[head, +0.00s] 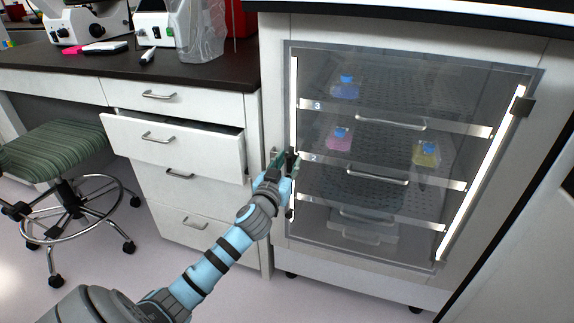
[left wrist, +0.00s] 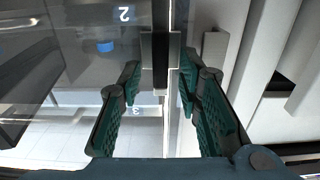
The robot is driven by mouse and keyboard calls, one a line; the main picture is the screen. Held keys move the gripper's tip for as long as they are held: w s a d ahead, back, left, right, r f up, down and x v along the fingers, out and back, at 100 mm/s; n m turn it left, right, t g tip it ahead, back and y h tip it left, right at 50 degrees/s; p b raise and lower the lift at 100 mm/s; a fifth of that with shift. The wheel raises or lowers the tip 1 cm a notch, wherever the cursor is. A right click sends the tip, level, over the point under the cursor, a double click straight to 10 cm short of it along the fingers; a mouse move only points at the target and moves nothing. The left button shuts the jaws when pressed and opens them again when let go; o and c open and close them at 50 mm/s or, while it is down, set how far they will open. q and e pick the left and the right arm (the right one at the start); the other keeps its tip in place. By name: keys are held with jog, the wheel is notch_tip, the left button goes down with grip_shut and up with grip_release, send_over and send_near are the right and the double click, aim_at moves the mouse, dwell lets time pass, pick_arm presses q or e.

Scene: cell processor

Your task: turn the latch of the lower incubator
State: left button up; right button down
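The lower incubator (head: 365,245) is the clear-fronted cabinet under the counter, its door shut. Its latch (left wrist: 160,48), a dark upright bar on a silver mount, shows in the left wrist view at the door's edge. My left gripper (head: 284,162) is at the door's left edge in the head view, partly hiding the latch area. In the left wrist view, the green fingers of my left gripper (left wrist: 158,85) are spread apart, with the latch's bar between their tips. I see no clear contact with either finger. My right gripper is out of view.
Flasks stand on the shelves behind the clear door, among them a pink one (head: 338,142) and a yellow one (head: 426,155). A drawer (head: 180,146) left of the incubator is pulled out. A striped stool (head: 62,150) stands at the far left.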

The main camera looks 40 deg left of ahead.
pick_arm(q)
jog(key=shift+c, duration=0.2)
grip_shut()
